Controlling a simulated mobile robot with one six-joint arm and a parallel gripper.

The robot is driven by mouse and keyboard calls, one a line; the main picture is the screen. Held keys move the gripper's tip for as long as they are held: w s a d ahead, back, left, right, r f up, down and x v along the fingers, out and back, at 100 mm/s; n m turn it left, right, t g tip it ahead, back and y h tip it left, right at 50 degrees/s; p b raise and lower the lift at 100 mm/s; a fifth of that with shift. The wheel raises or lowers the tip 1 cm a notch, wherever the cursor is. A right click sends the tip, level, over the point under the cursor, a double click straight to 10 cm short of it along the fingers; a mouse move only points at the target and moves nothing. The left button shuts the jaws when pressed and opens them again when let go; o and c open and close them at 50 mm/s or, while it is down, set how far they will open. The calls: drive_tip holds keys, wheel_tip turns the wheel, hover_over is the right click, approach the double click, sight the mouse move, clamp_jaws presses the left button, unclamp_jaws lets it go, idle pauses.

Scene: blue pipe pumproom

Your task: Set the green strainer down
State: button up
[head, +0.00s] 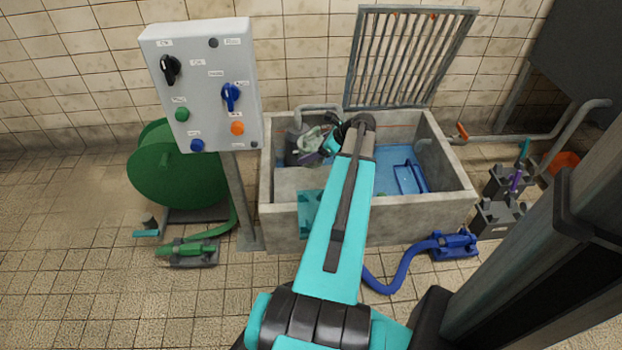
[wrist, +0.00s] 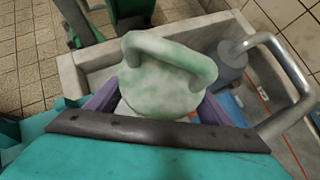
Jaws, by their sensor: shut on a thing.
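The green strainer (wrist: 165,75) is a pale, mottled green-white body with a thick loop handle on top. It fills the middle of the wrist view, between the purple fingers of my gripper (wrist: 160,108). My gripper is shut on it. In the head view the strainer (head: 311,139) shows small over the left part of the concrete basin (head: 370,232), partly hidden by my gripper (head: 324,150). Its underside is hidden, so I cannot tell whether it touches anything below.
A grey cylinder (wrist: 232,60) with a bent metal pipe (wrist: 280,65) stands close beside the strainer. A blue frame (head: 411,178) lies in the basin's right part. A raised grating (head: 408,55) stands behind. A control box (head: 203,85) and green hose reel (head: 165,175) are at left.

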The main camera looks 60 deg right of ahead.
drive_tip(key=shift+f+b, duration=0.95)
drive_tip(key=shift+f, duration=1.55)
drive_tip(key=shift+f+b, duration=1)
drive_tip(key=shift+f, duration=1.5)
drive_tip(key=shift+f, duration=0.1)
drive_tip(key=o, duration=1.2)
